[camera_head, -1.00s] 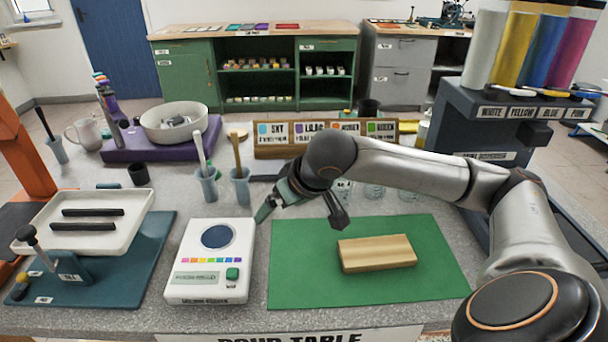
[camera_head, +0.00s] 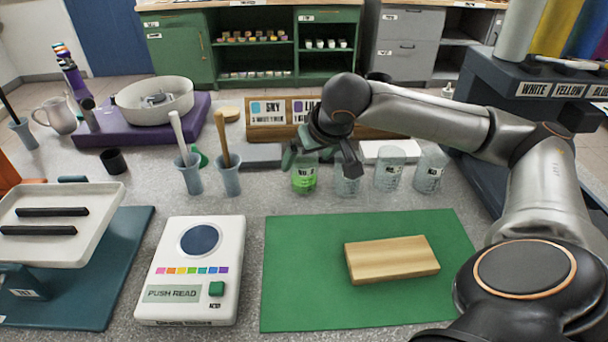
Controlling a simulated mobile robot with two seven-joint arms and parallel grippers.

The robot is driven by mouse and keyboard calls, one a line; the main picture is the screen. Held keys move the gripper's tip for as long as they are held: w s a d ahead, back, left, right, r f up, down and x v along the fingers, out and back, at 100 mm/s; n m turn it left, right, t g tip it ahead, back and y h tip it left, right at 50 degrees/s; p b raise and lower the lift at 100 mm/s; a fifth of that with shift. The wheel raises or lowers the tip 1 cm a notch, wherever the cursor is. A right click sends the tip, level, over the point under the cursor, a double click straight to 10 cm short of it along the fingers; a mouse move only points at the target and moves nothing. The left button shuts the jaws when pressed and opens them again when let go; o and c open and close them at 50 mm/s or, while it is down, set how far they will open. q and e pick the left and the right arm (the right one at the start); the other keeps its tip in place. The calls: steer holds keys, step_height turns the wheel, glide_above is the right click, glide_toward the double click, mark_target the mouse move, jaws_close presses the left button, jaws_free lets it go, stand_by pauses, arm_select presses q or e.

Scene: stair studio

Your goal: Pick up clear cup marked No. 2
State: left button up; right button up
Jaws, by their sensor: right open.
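Several clear cups stand in a row behind the green mat. The leftmost cup (camera_head: 304,181) holds green liquid. The second cup from the left (camera_head: 346,186) looks empty, and its upper part is partly hidden by my gripper. The third cup (camera_head: 390,174) and the fourth cup (camera_head: 430,172) stand to its right. The cup labels are too small to read surely, so I cannot confirm which is No. 2. My right gripper (camera_head: 322,163) is open and empty, its fingers spread over the two leftmost cups. I cannot tell whether it touches them. My left gripper is not in view.
A wooden block (camera_head: 392,260) lies on the green mat (camera_head: 300,290). A white reader device (camera_head: 192,262) stands left of it. Two tool holders with sticks, one of them a grey cup (camera_head: 229,182), stand left of the cups. A label rack (camera_head: 262,131) is behind.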

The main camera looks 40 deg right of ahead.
steer(key=b+x, duration=0.1)
steer(key=x, duration=0.6)
steer(key=shift+r, duration=0.1)
steer(key=c, duration=1.3)
